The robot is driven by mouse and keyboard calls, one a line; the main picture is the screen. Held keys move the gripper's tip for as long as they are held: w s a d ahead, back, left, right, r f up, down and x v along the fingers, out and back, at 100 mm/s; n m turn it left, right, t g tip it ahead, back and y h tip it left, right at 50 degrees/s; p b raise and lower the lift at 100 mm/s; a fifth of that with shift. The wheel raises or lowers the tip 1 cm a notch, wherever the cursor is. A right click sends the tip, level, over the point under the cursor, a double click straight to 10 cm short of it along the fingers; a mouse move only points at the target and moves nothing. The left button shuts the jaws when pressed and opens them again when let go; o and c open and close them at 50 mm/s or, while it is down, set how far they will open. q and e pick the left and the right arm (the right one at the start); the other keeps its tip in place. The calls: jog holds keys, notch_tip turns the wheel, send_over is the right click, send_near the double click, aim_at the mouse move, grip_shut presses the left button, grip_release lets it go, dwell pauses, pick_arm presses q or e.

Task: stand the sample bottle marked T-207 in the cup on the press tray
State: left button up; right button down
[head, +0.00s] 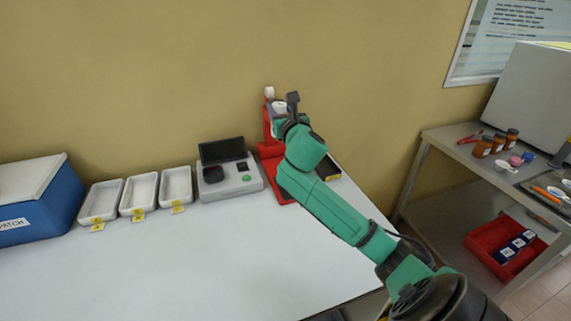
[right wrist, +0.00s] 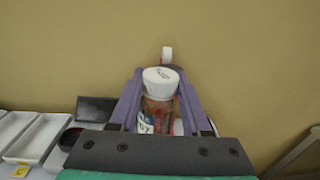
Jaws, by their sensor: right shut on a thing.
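In the head view my right gripper (head: 281,108) is in front of the upper part of the red press (head: 267,151) at the back of the white table. The press tray and its cup are hidden behind my arm. My left gripper is not in view.
Left of the press stand a grey device with a dark screen (head: 222,151), several white trays (head: 101,219) with yellow tags, and a blue box (head: 37,212). A side bench at right holds several brown bottles (head: 483,147). The front of the white table (head: 200,270) is clear.

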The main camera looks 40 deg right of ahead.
notch_tip(320, 180, down, 16)
jog(key=b, duration=0.3)
jog(key=shift+d+f, duration=0.1)
jog(key=shift+f, duration=0.05)
jog(key=shift+f, duration=0.15)
jog(key=shift+c, duration=1.8)
grip_release()
